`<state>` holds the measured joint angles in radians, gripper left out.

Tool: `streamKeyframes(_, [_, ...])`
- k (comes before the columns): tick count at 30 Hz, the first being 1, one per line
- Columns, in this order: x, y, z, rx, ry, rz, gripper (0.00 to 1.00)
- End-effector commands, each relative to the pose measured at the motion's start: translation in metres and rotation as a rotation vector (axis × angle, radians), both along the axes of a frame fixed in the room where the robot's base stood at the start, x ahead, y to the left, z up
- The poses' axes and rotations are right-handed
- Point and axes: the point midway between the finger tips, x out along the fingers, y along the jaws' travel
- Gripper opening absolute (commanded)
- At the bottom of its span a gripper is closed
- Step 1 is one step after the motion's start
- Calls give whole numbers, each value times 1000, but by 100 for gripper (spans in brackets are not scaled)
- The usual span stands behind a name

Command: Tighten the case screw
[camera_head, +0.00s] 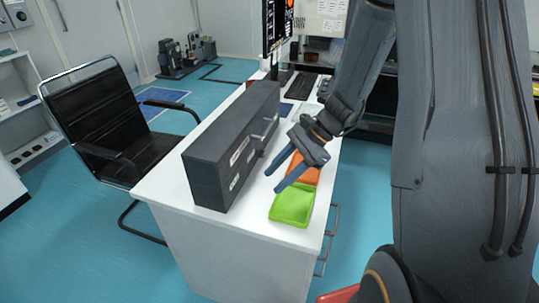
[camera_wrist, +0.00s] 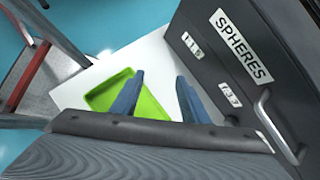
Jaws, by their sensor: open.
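A long dark grey case (camera_head: 212,172) stands on the white table (camera_head: 240,235). In the wrist view the case (camera_wrist: 215,60) is at the right, with a SPHERES label, two small number labels and a metal handle (camera_wrist: 275,128). I cannot make out a screw on it in either view. My gripper (camera_head: 273,181) is open and empty, its two blue fingers apart, just right of the case and above the table. In the wrist view the fingertips (camera_wrist: 160,78) point down between the green tray and the case.
A green tray (camera_head: 292,207) lies near the table's front right corner, with an orange tray (camera_head: 306,172) behind it, partly hidden by my gripper. A keyboard (camera_head: 301,86) and monitor (camera_head: 277,25) are at the far end. A black chair (camera_head: 100,115) stands left of the table.

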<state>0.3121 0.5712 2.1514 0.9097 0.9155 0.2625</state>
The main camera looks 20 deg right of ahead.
Motion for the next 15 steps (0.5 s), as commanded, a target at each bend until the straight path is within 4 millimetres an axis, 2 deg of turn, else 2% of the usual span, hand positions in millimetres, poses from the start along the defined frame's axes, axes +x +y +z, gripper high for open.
streamKeyframes(1, [21, -8, -10, 72, 33, -115, 41])
streamKeyframes(3, [51, -19, -17, 175, 66, -268, 41])
streamKeyframes(7, [98, -45, -27, 342, 103, -500, 41])
streamKeyframes(9, [117, -60, -30, 412, 111, -590, 41])
streamKeyframes(12, [135, -76, -34, 481, 116, -678, 41])
streamKeyframes(15, [144, -83, -35, 517, 116, -719, 41])
